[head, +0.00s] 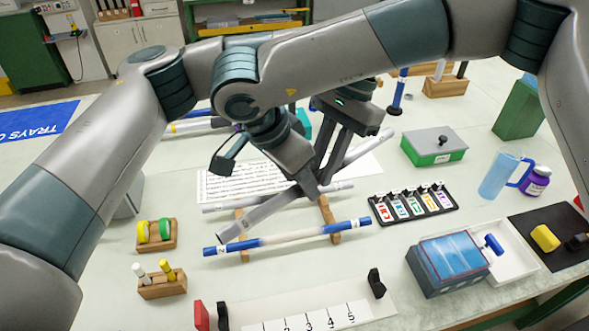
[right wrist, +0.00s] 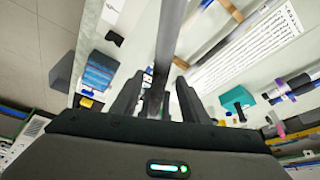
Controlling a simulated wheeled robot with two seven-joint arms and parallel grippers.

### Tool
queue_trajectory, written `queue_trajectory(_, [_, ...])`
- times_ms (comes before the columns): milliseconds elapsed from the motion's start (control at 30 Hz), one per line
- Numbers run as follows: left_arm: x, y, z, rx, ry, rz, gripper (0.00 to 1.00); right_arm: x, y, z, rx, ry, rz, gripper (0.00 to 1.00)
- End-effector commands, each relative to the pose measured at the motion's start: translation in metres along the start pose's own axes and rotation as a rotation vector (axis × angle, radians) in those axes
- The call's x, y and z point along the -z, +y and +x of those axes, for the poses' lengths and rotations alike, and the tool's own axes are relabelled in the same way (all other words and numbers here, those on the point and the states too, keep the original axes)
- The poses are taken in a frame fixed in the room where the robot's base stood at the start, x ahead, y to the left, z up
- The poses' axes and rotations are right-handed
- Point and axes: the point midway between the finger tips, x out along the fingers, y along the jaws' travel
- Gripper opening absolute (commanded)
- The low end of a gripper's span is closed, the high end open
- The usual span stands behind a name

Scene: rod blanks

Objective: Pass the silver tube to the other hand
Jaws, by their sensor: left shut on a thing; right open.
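The silver tube (head: 250,220) is held at a slant above the wooden rack (head: 327,212), its lower left end towards me. In the right wrist view the tube (right wrist: 171,40) runs from the top edge down to the gap between my right gripper's (right wrist: 158,92) spread fingers. That gripper is open; whether it touches the tube I cannot tell.
A blue-ended tube (head: 290,236) lies across the rack, with another grey tube behind. A tray of coloured labels (head: 412,203), a blue box (head: 447,262) and a green box (head: 434,147) stand to the right. A numbered strip (head: 310,318) lies in front. Small wooden holders (head: 162,287) stand left.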

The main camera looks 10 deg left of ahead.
Motion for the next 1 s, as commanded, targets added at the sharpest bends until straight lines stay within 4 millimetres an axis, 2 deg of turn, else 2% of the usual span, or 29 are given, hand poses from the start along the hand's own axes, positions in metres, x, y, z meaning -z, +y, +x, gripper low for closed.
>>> queue_trajectory(333, [0.0, 0.0, -0.0001, 0.0, 0.0, 0.0, 0.0, 0.0001, 0.0, 0.0025, 0.0, 0.0, 0.0, 0.41])
queue_trajectory(500, [0.0, 0.0, -0.0001, 0.0, 0.0, 0.0, 0.0, 0.0001, 0.0, 0.0024, 0.0, 0.0, 0.0, 0.0])
queue_trajectory(567, [0.0, 0.0, -0.0001, 0.0, 0.0, 0.0, 0.0, 0.0001, 0.0, 0.0023, 0.0, 0.0, 0.0, 0.0])
queue_trajectory(600, [-0.0001, 0.0, -0.0001, 0.0, 0.0, 0.0, 0.26, 0.0002, -0.0001, 0.0022, 0.0, 0.0, 0.0, 0.0])
queue_trajectory(667, [0.0, 0.0, -0.0001, 0.0, 0.0, 0.0, 0.4, 0.0002, -0.0001, 0.0022, 0.0, 0.0, 0.0, 0.0])
queue_trajectory(1000, [0.0, 0.0, -0.0009, 0.0, 0.0, 0.0, 0.4, 0.0001, -0.0001, 0.0021, 0.0, 0.0, 0.0, 0.0])
